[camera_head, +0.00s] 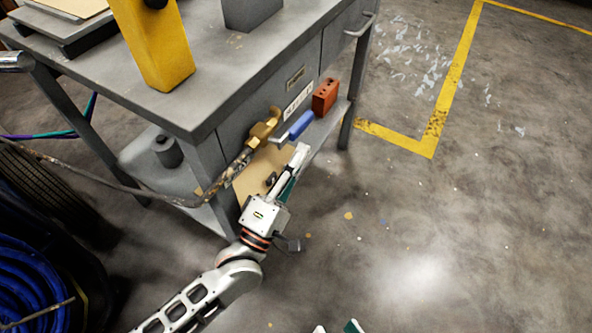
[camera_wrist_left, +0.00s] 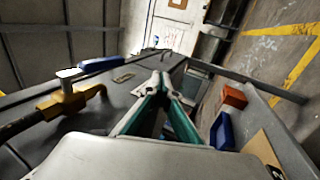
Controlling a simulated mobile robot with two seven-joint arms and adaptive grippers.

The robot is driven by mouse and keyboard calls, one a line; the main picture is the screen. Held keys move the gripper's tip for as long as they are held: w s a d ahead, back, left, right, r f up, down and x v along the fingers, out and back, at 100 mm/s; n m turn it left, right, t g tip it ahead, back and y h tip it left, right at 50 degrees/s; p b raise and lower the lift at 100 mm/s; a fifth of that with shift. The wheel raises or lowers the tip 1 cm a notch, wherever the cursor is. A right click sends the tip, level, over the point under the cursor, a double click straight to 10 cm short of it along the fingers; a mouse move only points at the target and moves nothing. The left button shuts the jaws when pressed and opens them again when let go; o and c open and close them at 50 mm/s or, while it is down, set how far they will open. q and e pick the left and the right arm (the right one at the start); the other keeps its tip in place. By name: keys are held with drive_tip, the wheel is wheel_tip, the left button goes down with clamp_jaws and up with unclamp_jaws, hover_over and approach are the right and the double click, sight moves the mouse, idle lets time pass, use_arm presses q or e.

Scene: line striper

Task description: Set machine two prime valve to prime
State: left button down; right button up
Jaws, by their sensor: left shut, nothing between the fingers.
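The prime valve is a brass valve (camera_head: 264,128) on a dark, worn hose at the side of the grey workbench. Its blue lever handle (camera_head: 300,125) points away to the right, with a silver piece at its base. In the left wrist view the brass body (camera_wrist_left: 62,103) is at the left, and the blue handle (camera_wrist_left: 97,65) lies behind it. My left gripper (camera_head: 300,152) is shut and empty, below and in front of the handle, apart from it. Its closed teal fingers (camera_wrist_left: 163,85) point along the bench side. Two tips of my right gripper (camera_head: 338,328) show apart at the bottom edge.
The grey workbench (camera_head: 95,72) bears a yellow post (camera_head: 155,45). An orange-red block (camera_head: 325,96) sits on the lower shelf, with a blue bin (camera_wrist_left: 222,130) beside it. A blue hose coil (camera_head: 35,285) is at lower left. The floor at right is clear.

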use_arm(q)
wheel_tip(320, 180, down, 8)
drive_tip(key=s, duration=0.1)
drive_tip(key=shift+a+r+b, duration=0.15)
drive_tip(key=shift+r+b, duration=0.05)
drive_tip(key=shift+b, duration=0.25)
use_arm(e)
drive_tip(key=shift+s+a+r+m, duration=0.1)
drive_tip(key=shift+s+a+m, duration=0.15)
drive_tip(key=shift+m, duration=0.45)
drive_tip(key=shift+r, duration=0.1)
